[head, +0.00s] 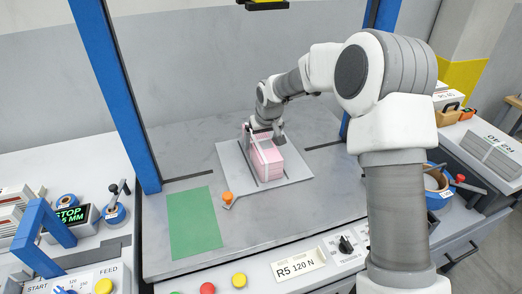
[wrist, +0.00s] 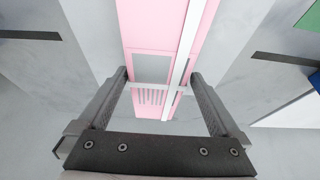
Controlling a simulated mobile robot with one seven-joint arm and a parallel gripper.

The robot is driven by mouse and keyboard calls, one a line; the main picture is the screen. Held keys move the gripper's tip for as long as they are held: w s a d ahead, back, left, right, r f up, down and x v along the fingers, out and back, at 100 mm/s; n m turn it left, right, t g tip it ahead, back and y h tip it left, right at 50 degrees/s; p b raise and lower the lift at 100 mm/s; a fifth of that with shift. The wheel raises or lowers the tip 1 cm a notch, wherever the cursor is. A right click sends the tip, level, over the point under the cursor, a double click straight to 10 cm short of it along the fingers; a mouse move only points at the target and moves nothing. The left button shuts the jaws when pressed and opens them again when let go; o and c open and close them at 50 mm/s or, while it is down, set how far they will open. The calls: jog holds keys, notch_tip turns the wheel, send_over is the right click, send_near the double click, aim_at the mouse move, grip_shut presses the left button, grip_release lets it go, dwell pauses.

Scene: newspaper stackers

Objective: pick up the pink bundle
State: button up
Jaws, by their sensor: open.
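The pink bundle (head: 267,166) is a stack with a pale strap, lying on a light grey plate (head: 297,171) on the press table in the head view. In the wrist view the bundle (wrist: 146,28) runs up from between my fingers, with a white strap along it and another across it. My gripper (head: 262,136) is at the far end of the bundle's top in the head view. In the wrist view my gripper (wrist: 160,78) is open, one finger to each side of the bundle. I cannot tell how far down the fingers reach or whether they touch it.
A green mat (head: 192,222) lies left of the plate, with an orange knob (head: 228,198) between them. Blue posts (head: 115,95) frame the table. A side bench with a strapped grey bundle (head: 495,155) stands right.

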jog(key=x, duration=0.4)
jog(key=shift+w+f, duration=0.3)
grip_shut()
jog(key=shift+w+r, duration=0.1)
jog(key=shift+r, duration=0.1)
